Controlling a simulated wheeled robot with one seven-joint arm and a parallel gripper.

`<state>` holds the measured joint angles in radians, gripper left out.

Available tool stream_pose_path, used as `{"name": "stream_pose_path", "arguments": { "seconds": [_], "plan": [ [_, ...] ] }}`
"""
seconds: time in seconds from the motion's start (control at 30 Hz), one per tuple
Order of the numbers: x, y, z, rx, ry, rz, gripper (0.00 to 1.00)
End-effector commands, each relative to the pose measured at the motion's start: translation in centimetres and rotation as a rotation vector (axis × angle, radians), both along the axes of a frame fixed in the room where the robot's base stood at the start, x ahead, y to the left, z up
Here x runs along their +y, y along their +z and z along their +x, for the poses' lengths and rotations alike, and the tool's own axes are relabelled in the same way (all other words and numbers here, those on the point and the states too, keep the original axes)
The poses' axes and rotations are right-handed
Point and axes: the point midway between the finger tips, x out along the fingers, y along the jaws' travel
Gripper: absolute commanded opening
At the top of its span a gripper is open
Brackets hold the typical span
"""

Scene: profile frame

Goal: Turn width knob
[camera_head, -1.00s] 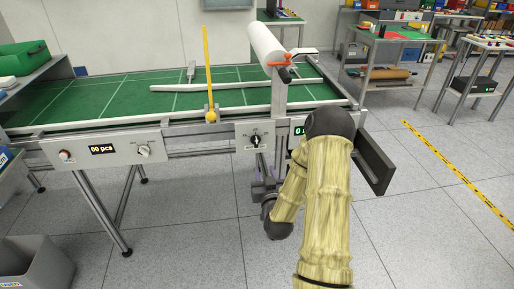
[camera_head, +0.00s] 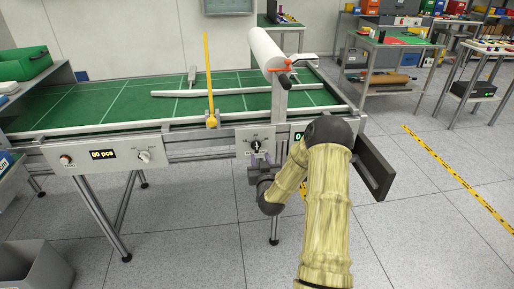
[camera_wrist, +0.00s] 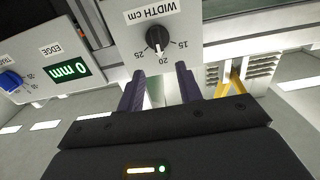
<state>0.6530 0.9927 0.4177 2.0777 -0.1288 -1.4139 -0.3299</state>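The black width knob (camera_head: 256,146) is on a light panel at the front of the green-topped table. In the wrist view, upside down, the knob (camera_wrist: 157,39) sits under the label "WIDTH cm", with 15, 20 and 25 around it. Its white mark appears to face 20. My gripper (camera_wrist: 159,76) is open and empty; its two purple-grey fingers stand apart, pointing toward the knob. The knob shows between and just beyond the fingertips. In the head view my gripper (camera_head: 260,161) is just below the knob, and contact cannot be told.
An edge display (camera_wrist: 70,72) reading 0 mm and a blue knob (camera_wrist: 11,80) sit beside the width panel. A yellow upright rod (camera_head: 209,82) and a white roller (camera_head: 265,49) stand at the table. A grey bin (camera_head: 35,268) is at lower left. The floor at right is mostly open.

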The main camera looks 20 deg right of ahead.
Motion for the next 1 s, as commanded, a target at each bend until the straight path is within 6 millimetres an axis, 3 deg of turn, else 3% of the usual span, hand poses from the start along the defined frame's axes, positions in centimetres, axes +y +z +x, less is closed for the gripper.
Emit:
{"name": "stream_pose_path", "arguments": {
  "seconds": [0.5,0.87,1.0],
  "plan": [
    [-1.9,0.0,6.8,0.0,0.0,0.001,0.35],
    [-2.0,0.0,7.4,0.001,0.001,0.001,0.35],
    [-2.2,0.0,7.3,0.001,-0.002,0.001,0.12]
  ]
}}
